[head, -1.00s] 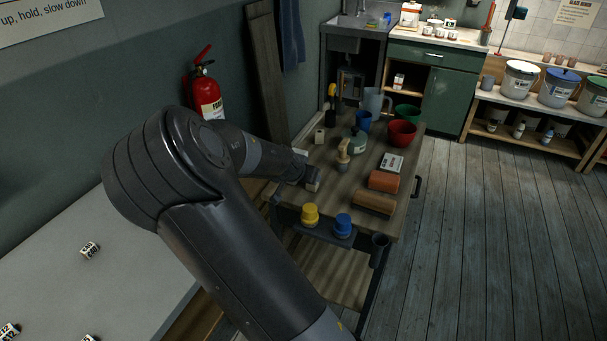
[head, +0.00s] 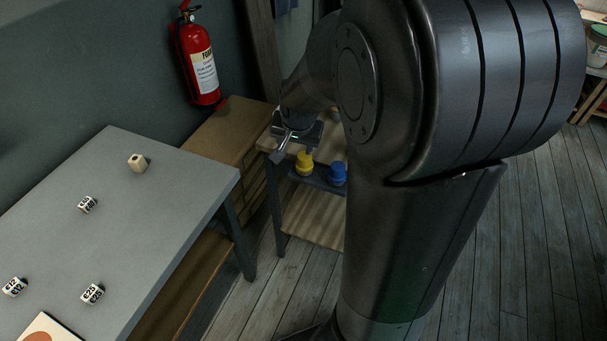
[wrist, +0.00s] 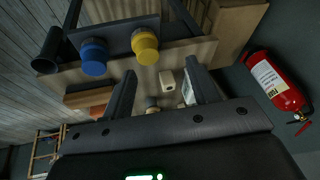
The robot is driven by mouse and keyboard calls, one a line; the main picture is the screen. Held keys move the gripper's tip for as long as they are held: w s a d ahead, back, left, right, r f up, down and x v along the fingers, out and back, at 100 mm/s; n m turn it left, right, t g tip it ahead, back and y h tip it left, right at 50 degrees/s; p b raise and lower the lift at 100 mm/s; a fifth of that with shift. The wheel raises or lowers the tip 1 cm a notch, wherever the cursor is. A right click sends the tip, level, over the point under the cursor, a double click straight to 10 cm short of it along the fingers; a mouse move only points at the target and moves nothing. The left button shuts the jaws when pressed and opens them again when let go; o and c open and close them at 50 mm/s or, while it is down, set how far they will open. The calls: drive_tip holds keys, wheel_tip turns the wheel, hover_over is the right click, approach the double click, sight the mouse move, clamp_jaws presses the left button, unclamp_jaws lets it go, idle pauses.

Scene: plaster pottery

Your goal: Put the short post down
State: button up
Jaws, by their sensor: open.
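A short cream block with a dark spot on it (head: 137,163) stands by itself on the far part of the grey table (head: 165,217). A similar pale block (wrist: 168,88) shows between my fingers in the wrist view, on the wooden cart (wrist: 185,50) and apart from both fingers. Which of the two is the short post, I cannot tell for sure. My gripper (head: 282,150) is over the near left corner of the cart, well away from the grey table. In the wrist view its fingers (wrist: 161,68) are spread with nothing held.
Several white lettered cubes (head: 87,204) lie on the grey table. A red extinguisher (head: 200,68) hangs on the wall. My arm hides most of the cart.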

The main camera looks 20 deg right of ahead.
drive_tip(key=s+a+r+n, duration=0.3)
drive_tip(key=s+r, duration=0.3)
drive_tip(key=s, duration=0.4)
drive_tip(key=s+a+r+n+t, duration=0.1)
drive_tip(key=s+a+r+n, duration=0.2)
drive_tip(key=s+r, duration=0.3)
drive_tip(key=s, duration=0.5)
drive_tip(key=shift+a+r+n+y, duration=0.15)
drive_tip(key=shift+r+n+y, duration=0.15)
drive_tip(key=shift+n+y, duration=0.1)
